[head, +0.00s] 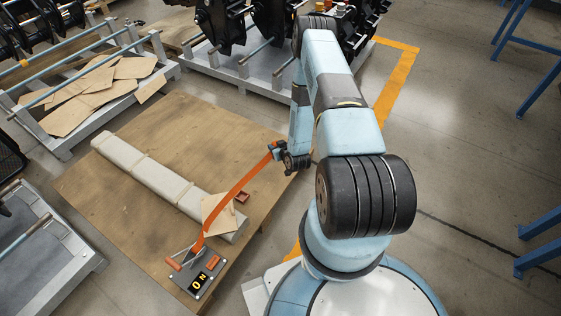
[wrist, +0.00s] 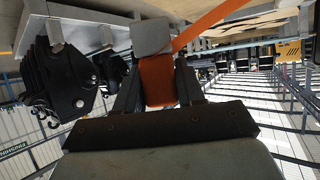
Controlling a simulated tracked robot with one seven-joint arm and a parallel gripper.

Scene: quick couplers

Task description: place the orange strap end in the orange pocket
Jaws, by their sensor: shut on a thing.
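The orange strap (head: 232,193) rises in a curve from a grey plate (head: 183,280) at the board's front corner to my gripper (head: 279,152). In the wrist view, my gripper (wrist: 158,85) is shut on the orange strap end (wrist: 156,78), which has a grey block (wrist: 152,37) at its tip. The strap leads off to the upper right there. A small orange-red open piece (head: 242,197), which looks like the orange pocket, sits beside the long beige bar's near end. The held end is up and right of it in the head view, apart from it.
A long beige padded bar (head: 150,172) lies across the wooden board (head: 120,208), with a cardboard piece (head: 222,214) over its near end. Racks stand behind and left. The board's back right is clear.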

